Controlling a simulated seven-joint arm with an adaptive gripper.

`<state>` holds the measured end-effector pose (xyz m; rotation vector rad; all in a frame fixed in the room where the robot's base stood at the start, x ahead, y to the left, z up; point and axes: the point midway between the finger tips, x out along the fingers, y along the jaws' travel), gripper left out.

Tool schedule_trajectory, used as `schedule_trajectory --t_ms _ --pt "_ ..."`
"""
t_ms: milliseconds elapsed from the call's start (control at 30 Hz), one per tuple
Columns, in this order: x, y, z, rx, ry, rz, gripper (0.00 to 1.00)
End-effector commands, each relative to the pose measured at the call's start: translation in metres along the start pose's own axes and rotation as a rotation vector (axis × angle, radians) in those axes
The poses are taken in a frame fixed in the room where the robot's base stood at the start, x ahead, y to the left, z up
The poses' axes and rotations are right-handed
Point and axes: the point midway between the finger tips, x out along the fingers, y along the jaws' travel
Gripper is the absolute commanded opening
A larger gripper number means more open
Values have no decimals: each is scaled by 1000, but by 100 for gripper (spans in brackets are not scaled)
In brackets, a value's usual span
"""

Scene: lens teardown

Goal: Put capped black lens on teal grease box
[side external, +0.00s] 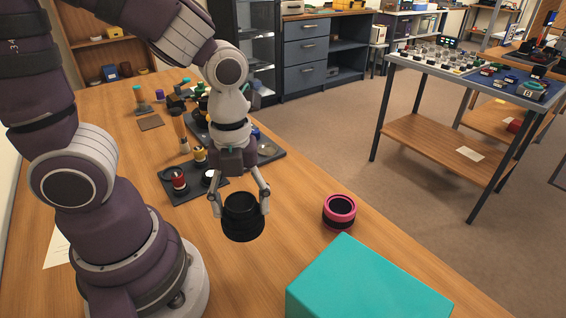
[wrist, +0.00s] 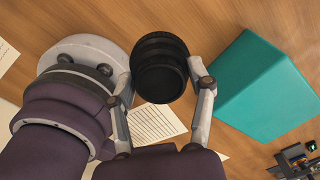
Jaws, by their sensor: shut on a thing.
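The capped black lens (side external: 242,218) is a short, ribbed black cylinder. My gripper (side external: 240,196) is shut on it, with one finger on each side, and appears to hold it above the table. In the wrist view the lens (wrist: 160,66) sits between the two fingertips of my gripper (wrist: 166,82). The teal grease box (side external: 368,285) stands at the front right of the side view, cut off by the bottom edge. In the wrist view the box (wrist: 262,88) is right of the lens and apart from it. Its visible top is bare.
A dark tray (side external: 209,190) with small parts lies behind my gripper. A sheet of paper (wrist: 157,124) lies on the table. Bare wood (side external: 265,285) shows left of the box.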

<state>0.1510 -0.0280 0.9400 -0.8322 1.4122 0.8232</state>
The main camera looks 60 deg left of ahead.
Motion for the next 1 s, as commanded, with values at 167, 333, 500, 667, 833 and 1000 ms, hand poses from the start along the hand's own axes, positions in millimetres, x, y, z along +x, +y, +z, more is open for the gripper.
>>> schedule_trajectory --t_ms 167,333,500,667,833,1000 --pt "-37 -4 -57 344 -3 -7 13" --pt "-55 7 -82 512 -5 -1 13" --pt "-56 -9 -92 544 -5 8 13" --pt "-51 -54 -104 540 -7 8 13" --pt "-46 -101 -116 539 -7 7 13" --pt "-43 -132 -124 538 -7 6 13"
